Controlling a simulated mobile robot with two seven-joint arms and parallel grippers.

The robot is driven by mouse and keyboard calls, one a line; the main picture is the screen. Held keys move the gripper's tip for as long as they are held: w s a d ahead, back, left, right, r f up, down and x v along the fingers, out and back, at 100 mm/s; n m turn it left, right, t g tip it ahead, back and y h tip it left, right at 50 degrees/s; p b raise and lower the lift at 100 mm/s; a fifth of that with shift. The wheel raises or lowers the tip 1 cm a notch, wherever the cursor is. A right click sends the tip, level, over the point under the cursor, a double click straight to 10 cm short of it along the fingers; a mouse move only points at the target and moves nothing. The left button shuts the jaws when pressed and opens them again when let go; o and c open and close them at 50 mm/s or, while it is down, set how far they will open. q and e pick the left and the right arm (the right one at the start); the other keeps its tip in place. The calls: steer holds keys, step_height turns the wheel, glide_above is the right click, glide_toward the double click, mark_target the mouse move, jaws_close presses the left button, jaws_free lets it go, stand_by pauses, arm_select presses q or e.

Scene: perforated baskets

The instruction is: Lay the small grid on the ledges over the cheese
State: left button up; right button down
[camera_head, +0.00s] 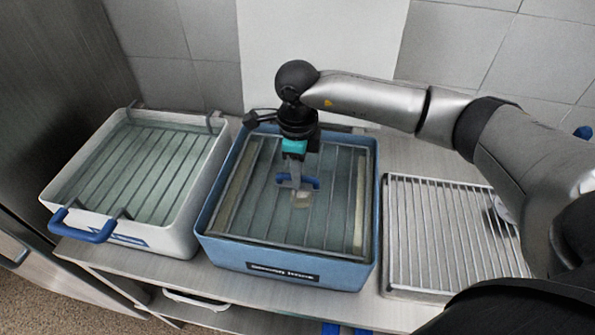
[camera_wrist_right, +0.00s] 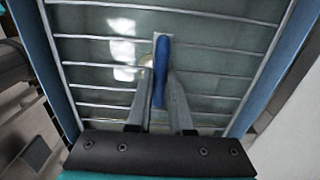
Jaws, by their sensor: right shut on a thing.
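The small grid (camera_head: 325,225), thin metal bars with a blue handle (camera_head: 307,182), is inside the blue tub (camera_head: 285,263), roughly level over the liquid. My right gripper (camera_head: 295,180) points down over the tub's middle and is shut on the handle; the right wrist view shows the handle (camera_wrist_right: 161,72) between the fingers. Tan ledges (camera_head: 360,205) run along the tub's left and right inner walls. I cannot tell whether the grid rests on them. A pale patch (camera_head: 302,200), perhaps the cheese, shows beneath the bars near the handle. My left gripper is not in view.
A white tub (camera_head: 185,237) with a metal grid and a blue handle (camera_head: 82,228) stands at the left. A wire rack (camera_head: 445,235) lies on the counter at the right, partly under my right arm. A tiled wall (camera_head: 480,45) is behind.

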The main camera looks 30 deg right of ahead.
steer(key=shift+f+b, duration=0.4)
stand_by(0.4)
steer(key=shift+c, duration=1.3)
jaws_free()
steer(key=shift+r, duration=0.1)
steer(key=shift+r+p, duration=3.35)
steer(key=shift+r, duration=1.6)
steer(key=shift+f, duration=0.1)
